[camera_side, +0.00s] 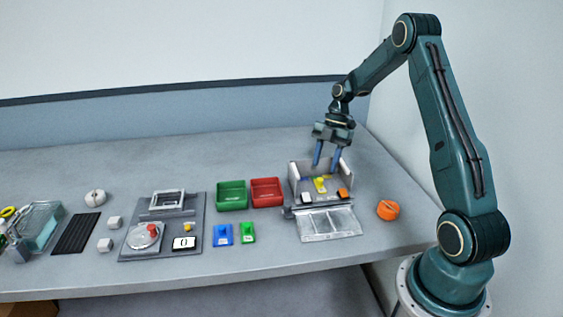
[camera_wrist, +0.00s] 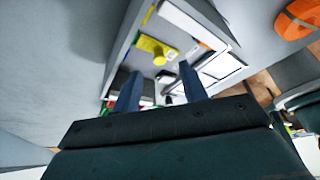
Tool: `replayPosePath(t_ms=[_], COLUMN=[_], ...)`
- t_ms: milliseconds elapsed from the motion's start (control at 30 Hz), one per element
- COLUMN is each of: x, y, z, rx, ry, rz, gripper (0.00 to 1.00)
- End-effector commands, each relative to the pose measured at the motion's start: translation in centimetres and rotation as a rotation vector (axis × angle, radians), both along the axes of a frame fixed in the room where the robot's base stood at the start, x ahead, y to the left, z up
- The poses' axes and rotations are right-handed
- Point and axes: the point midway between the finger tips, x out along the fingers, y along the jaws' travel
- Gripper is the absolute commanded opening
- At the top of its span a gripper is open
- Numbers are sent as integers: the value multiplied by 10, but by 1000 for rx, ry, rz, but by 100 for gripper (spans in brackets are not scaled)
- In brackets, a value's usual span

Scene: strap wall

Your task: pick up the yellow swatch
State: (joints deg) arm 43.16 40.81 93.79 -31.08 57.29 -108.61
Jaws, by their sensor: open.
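The yellow swatch (camera_side: 321,185) lies inside the grey open-topped box (camera_side: 293,178) at the right of the table. In the wrist view the yellow swatch (camera_wrist: 153,47) shows a flat body with a raised part, just beyond my fingertips. My gripper (camera_side: 326,168) points down over the back of the box, with its two blue fingers apart and nothing between them. In the wrist view my gripper (camera_wrist: 160,72) is open, and the swatch is apart from both fingers.
A white block (camera_side: 306,198) and an orange block (camera_side: 343,192) sit near the swatch in the box. A clear panel (camera_side: 330,223) lies in front. Green (camera_side: 231,195) and red (camera_side: 267,191) bins stand left; an orange round object (camera_side: 388,210) stands right.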

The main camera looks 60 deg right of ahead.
Motion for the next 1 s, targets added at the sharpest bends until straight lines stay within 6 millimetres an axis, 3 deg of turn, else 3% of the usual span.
replayPosePath(t_ms=[267,700,1000], x=[0,1,0], y=[3,19,19], z=[-7,-47,-48], rx=[3,1,0], ry=[3,1,1], rz=[0,2,0], gripper=[43,43,43])
